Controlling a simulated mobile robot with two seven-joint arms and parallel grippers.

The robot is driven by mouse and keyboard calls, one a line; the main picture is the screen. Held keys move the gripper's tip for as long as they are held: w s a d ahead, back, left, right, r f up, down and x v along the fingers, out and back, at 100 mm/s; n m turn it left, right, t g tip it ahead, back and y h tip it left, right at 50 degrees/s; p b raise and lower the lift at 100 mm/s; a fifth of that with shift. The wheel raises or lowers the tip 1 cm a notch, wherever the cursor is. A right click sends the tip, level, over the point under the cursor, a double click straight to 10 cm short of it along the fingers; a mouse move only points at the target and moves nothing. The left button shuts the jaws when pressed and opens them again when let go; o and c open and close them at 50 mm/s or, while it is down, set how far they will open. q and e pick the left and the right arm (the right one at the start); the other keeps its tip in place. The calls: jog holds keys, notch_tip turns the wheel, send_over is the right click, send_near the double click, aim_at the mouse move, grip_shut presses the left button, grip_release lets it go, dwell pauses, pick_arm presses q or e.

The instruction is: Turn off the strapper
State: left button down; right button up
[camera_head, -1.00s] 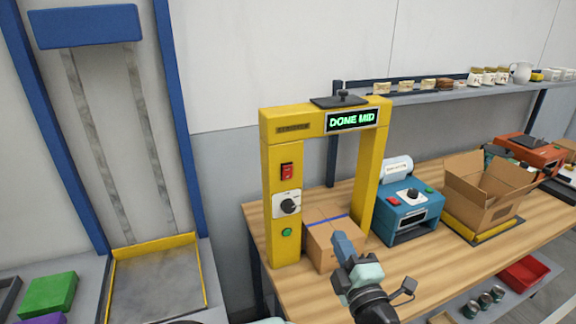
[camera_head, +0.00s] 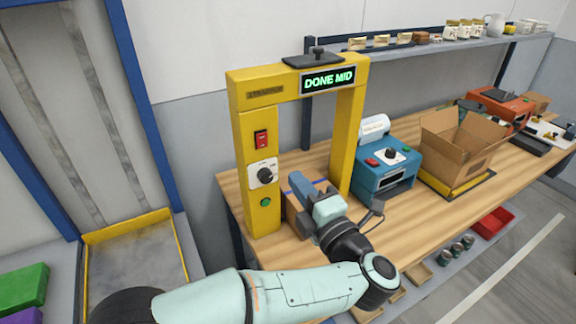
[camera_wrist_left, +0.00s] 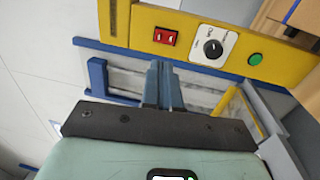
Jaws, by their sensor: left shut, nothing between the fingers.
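The yellow strapper (camera_head: 246,160) is an arch standing on the wooden bench, its display (camera_head: 327,80) lit green with "DONE MID". On its left post are a red rocker switch (camera_head: 261,140), a black dial (camera_head: 265,175) on a white plate and a green button (camera_head: 265,202). The wrist view also shows the red switch (camera_wrist_left: 165,36), dial (camera_wrist_left: 212,48) and green button (camera_wrist_left: 255,59). My left gripper (camera_head: 297,182) is shut and empty, in front of the arch opening, right of the dial. A cardboard box (camera_head: 291,213) inside the arch is mostly hidden behind it. My right gripper is not visible.
A blue machine (camera_head: 389,172) and an open cardboard box (camera_head: 455,150) stand right of the strapper on the bench (camera_head: 415,215). A shelf (camera_head: 420,48) holds mugs and small items behind. A blue-framed bay (camera_head: 135,250) is at the left.

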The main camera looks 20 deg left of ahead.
pick_arm(q)
jog(key=p, duration=0.3)
send_near(263, 135)
jog(key=x, duration=0.5)
jog(key=shift+w+a+f, duration=0.1)
jog(key=shift+w, duration=0.15)
jog(key=shift+w+a+p, duration=0.35)
jog(key=shift+w+a, duration=0.15)
jog(key=shift+a, duration=0.05)
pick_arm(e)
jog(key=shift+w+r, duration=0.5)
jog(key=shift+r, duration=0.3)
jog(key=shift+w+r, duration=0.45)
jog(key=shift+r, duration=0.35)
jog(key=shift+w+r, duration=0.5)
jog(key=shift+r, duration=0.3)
pick_arm(q)
jog(key=shift+w+a+r+g+h, duration=0.15)
jog(key=shift+a+r+g+h, duration=0.1)
jog(key=shift+r+g+h, duration=0.05)
jog(key=shift+r, duration=0.1)
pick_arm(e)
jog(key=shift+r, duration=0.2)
pick_arm(q)
jog(key=shift+a, duration=0.1)
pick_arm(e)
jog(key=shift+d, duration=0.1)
